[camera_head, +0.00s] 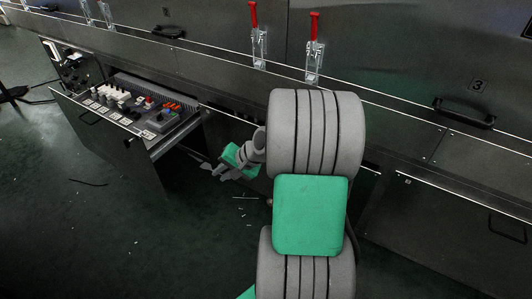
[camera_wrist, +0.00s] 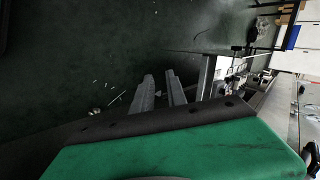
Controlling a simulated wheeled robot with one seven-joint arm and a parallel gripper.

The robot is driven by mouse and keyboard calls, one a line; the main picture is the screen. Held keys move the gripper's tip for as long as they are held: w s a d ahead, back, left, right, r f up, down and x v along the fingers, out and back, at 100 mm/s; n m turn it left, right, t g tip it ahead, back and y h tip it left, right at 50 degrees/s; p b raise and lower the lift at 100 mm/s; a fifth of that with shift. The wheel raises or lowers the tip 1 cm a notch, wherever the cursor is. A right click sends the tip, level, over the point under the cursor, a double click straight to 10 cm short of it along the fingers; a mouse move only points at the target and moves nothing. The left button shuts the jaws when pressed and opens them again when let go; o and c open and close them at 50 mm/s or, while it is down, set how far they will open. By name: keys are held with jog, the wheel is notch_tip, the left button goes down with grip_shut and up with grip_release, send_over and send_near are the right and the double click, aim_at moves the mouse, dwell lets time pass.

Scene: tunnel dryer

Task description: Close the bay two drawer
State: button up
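A dark drawer (camera_head: 108,148) stands pulled out on the left in the head view, below the long machine body. It holds a tray of electrical parts (camera_head: 150,112) with white, red and orange blocks. No bay number is readable on it. In the wrist view the drawer's edge (camera_wrist: 206,78) and its parts (camera_wrist: 238,70) lie right of the fingers. My gripper (camera_head: 212,171) is just right of the drawer's side in the head view, apart from it as far as I can tell. Its two fingers (camera_wrist: 161,90) are parallel with a narrow gap and nothing between them.
Red-handled clamps (camera_head: 314,50) stand on the ledge above. A panel marked 3 (camera_head: 478,86) with a black handle (camera_head: 465,111) is at the right, above a closed dark front (camera_head: 450,215). The dark green floor (camera_head: 90,240) is open before the drawer, with small scraps on it.

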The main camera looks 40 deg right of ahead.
jog(key=s+d+f+m+t+h+b, duration=0.15)
jog(key=d+m+t, duration=0.25)
jog(key=d+m, duration=0.5)
jog(key=s+d+f+m+t+h+b, duration=0.1)
jog(key=s+d+f+m+t+h, duration=0.2)
jog(key=d, duration=1.1)
jog(key=shift+m+t+y, duration=0.35)
jog(key=shift+m+t, duration=0.35)
jog(key=x, duration=0.2)
jog(key=b+x, duration=0.1)
jog(key=x, duration=0.2)
jog(key=b+x, duration=0.1)
jog(key=x, duration=0.1)
jog(key=shift+w+a+r, duration=0.1)
jog(key=shift+w+a, duration=0.15)
jog(key=shift+w, duration=0.4)
jog(key=shift+r, duration=0.1)
jog(key=shift+c, duration=0.2)
grip_shut()
